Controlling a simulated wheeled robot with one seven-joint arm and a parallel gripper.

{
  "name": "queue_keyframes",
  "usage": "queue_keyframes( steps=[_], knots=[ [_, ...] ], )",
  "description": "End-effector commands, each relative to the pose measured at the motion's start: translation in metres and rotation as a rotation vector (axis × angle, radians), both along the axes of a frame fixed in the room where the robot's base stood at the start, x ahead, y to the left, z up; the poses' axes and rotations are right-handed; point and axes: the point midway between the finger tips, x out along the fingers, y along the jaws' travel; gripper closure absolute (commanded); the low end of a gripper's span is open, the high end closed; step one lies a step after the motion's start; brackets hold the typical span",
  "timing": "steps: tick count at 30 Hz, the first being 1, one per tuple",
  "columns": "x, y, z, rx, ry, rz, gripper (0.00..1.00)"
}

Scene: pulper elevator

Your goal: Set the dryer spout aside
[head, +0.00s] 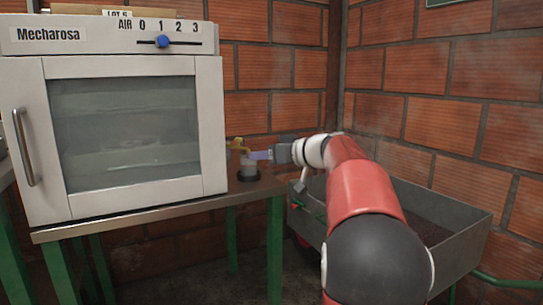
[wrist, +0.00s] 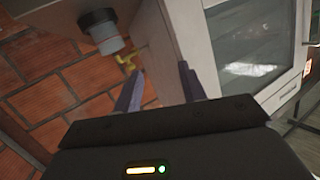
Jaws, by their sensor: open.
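The dryer spout is a small brass-yellow piece (head: 236,144) at the lower right side of the white Mechanical-looking dryer cabinet (head: 210,130), marked "Mecharosa". In the wrist view the spout (wrist: 128,62) shows beside the cabinet wall, beyond my left finger. My gripper (head: 262,155) is close to the right of the spout, with its bluish fingers pointing left toward it. In the wrist view my gripper (wrist: 158,85) is open, with nothing seen between the fingers. Whether a finger touches the spout cannot be told.
A grey cylinder on a black round base (head: 248,174) stands on the table (head: 150,212) just below the spout; it also shows in the wrist view (wrist: 108,42). A grey metal trough (head: 455,210) lies to the right, below my arm. Brick walls (head: 430,60) close off the back.

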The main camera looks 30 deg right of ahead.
Motion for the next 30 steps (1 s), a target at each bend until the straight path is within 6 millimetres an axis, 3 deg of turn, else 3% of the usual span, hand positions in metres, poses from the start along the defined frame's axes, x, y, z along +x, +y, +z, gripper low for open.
queue_keyframes(
  steps=[17, 20, 23, 25, 30],
  knots=[
    [-0.002, 0.004, 0.0, 0.0, 0.011, 0.001, 0.59],
    [-0.008, 0.014, 0.001, 0.004, 0.039, 0.006, 0.59],
    [-0.029, 0.045, -0.001, 0.006, 0.133, 0.016, 0.59],
    [-0.057, 0.076, -0.007, 0.003, 0.239, 0.018, 0.59],
    [-0.15, 0.143, -0.041, -0.052, 0.524, -0.029, 0.59]
  ],
)
